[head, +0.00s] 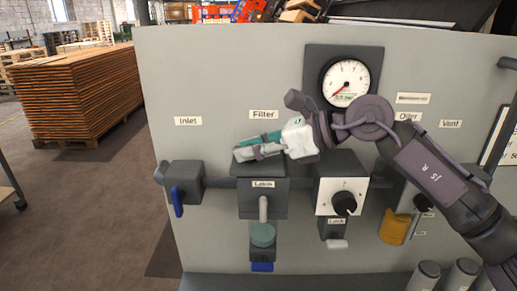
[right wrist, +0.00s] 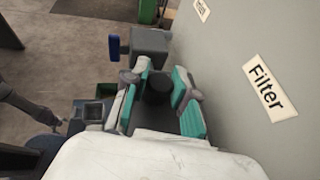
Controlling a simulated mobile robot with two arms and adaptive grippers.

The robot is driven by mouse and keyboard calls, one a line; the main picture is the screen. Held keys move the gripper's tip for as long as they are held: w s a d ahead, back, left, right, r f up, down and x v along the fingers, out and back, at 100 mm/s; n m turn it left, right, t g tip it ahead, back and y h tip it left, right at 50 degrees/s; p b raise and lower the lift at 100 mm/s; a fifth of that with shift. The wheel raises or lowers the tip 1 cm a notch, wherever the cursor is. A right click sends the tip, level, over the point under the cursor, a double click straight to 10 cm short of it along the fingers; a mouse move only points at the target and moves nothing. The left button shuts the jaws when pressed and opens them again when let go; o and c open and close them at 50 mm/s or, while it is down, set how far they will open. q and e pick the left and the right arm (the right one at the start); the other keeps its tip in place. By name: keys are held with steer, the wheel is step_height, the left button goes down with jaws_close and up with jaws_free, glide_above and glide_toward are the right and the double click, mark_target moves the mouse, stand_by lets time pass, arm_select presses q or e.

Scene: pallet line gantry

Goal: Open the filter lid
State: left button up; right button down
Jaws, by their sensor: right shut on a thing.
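The filter unit (head: 262,205) is a dark box on the grey panel under the "Filter" label (head: 264,114). Its lid (head: 258,169) lies flat on top and looks closed. A grey latch handle (head: 263,209) hangs down on the front under the "Latch" label. My right gripper (head: 258,146), with teal finger pads, is at the lid from above. In the right wrist view the gripper (right wrist: 160,95) has a dark round knob (right wrist: 158,84) between its pads, over the dark lid (right wrist: 170,119). The gripper hides much of the knob in the head view.
A box with a blue lever (head: 177,200) is left of the filter. A white-faced regulator with a black knob (head: 344,203) is right of it. A pressure gauge (head: 345,83) sits above. A teal bowl (head: 262,234) hangs below. Open floor lies left of the panel.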

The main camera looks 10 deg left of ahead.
steer(key=s+a+b, duration=0.1)
steer(key=a, duration=0.7)
steer(key=shift+s+a, duration=0.15)
steer(key=shift+s, duration=0.15)
steer(key=shift+r, duration=0.1)
steer(key=c, duration=0.9)
jaws_free()
steer(key=v, duration=1.2)
